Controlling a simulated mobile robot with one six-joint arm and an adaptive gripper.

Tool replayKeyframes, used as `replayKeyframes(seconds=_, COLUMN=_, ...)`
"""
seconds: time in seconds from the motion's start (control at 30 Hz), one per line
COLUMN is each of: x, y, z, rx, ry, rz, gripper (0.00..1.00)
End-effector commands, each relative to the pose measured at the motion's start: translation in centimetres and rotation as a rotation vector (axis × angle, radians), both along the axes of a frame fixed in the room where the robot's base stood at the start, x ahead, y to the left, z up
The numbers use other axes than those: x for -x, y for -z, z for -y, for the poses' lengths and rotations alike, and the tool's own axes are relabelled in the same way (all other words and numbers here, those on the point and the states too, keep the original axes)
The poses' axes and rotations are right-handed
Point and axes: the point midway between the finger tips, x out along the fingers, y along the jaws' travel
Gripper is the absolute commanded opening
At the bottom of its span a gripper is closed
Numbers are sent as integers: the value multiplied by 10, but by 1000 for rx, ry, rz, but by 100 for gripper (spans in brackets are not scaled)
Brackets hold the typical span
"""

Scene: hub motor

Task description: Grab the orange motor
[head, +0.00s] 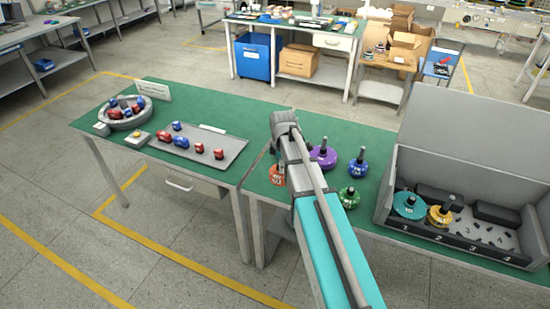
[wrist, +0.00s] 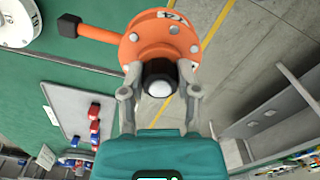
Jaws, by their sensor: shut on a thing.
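The orange motor (head: 277,176) is at the front edge of the green table in the head view, partly hidden behind my arm. In the wrist view the orange motor (wrist: 160,42) is a flanged disc with a black, light-tipped shaft facing the camera. A dark-ended rod sticks out to its left. My gripper (wrist: 157,85) is shut on the shaft, one finger on each side. My gripper is mostly hidden behind my arm in the head view. I cannot tell whether the motor touches the table.
Purple (head: 322,155), blue (head: 357,166) and green (head: 348,197) motors stand right of my arm. A grey box (head: 470,165) with numbered places holds teal (head: 409,205) and yellow (head: 440,214) motors. A grey tray (head: 222,158) with small red and blue parts lies left.

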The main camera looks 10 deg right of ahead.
Motion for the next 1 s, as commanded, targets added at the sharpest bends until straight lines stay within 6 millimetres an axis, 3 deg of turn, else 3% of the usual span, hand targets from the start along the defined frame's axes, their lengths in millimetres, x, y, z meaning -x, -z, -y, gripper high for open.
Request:
replayKeyframes(seconds=0.1, x=14, y=-7, z=1, rx=0, ry=0, rz=0, gripper=0)
replayKeyframes(seconds=0.3, x=22, y=-10, z=1, rx=0, ry=0, rz=0, gripper=0)
replayKeyframes(seconds=1.0, x=23, y=-11, z=1, rx=0, ry=-1, rz=0, gripper=0)
